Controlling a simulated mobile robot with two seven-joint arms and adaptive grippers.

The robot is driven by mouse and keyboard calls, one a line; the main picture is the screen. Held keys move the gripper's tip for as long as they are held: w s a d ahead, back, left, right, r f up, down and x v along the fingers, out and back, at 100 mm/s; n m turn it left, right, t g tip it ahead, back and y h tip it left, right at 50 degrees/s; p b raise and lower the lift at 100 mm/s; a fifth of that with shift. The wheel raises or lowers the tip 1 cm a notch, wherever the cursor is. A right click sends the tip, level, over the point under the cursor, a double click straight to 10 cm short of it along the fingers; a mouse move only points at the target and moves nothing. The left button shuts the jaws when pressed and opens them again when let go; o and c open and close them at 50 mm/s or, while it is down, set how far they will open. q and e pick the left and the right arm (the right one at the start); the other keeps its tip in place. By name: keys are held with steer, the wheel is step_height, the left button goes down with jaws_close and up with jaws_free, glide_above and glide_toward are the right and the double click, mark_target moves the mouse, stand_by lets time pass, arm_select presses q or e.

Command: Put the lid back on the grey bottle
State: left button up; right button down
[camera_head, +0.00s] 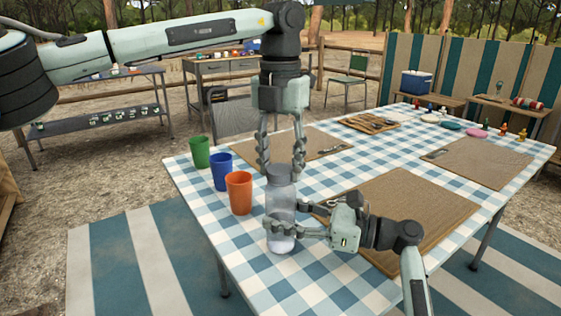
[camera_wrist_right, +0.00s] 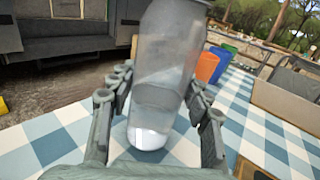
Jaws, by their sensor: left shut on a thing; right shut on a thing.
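The grey bottle (camera_head: 281,207), see-through with a white base, is upright near the front-left edge of the checked table. My right gripper (camera_head: 283,226) is shut around its lower body. In the right wrist view the bottle (camera_wrist_right: 165,75) is between the fingers of this gripper (camera_wrist_right: 155,105). The grey lid (camera_head: 281,171) is at the bottle's top, between the fingers of my left gripper (camera_head: 281,168), which comes down from above and is shut on it. The lid meets the bottle mouth in this view; I cannot tell whether it is seated.
Green (camera_head: 200,152), blue (camera_head: 220,171) and orange (camera_head: 239,192) cups stand in a row left of the bottle. A brown board (camera_head: 425,205) lies to the right, partly under my right arm. Another board (camera_head: 320,141) is behind the bottle. Small items stand at the far right edge.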

arm_select(q)
steer(key=m, duration=0.6)
steer(key=o, duration=1.4)
steer(key=shift+c, duration=0.2)
step_height(320, 180, up, 12)
arm_select(e)
steer(key=c, duration=0.6)
jaws_free()
